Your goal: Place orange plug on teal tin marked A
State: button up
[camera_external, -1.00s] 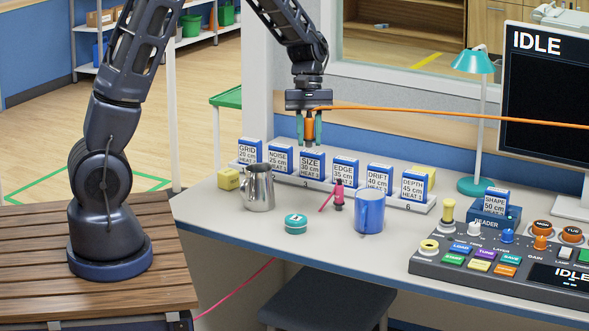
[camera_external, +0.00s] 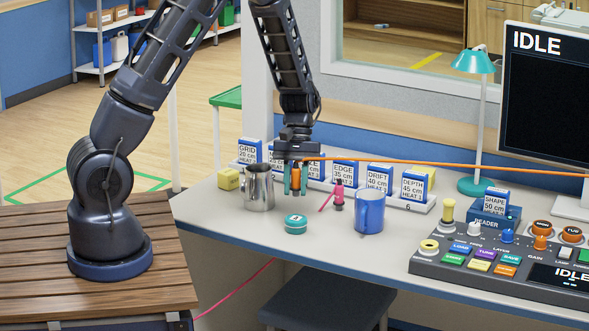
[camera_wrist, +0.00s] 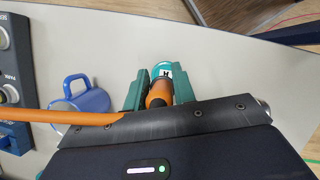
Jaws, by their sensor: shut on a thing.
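The orange plug (camera_external: 295,180) is held upright between the teal fingers of my gripper (camera_external: 295,188), with its orange cable (camera_external: 450,170) running off to the right. The wrist view shows the plug (camera_wrist: 158,95) between the fingers (camera_wrist: 157,92). The teal tin (camera_external: 296,225) stands on the desk, nearer the front edge, below the plug in the external view, and the plug is apart from it. In the wrist view the tin's top (camera_wrist: 165,72), with a white label marked A, shows just beyond the plug, which partly covers it.
A metal jug (camera_external: 258,190) stands close left of my gripper. A blue mug (camera_external: 369,212) and a pink plug (camera_external: 338,197) stand to the right. A rack of labelled cards (camera_external: 418,205) lies behind. The control panel (camera_external: 480,272) is at the right.

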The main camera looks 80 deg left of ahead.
aim_at(296, 196)
jog(key=shift+f, duration=2.9)
jog(key=shift+f, duration=0.15)
jog(key=o, duration=1)
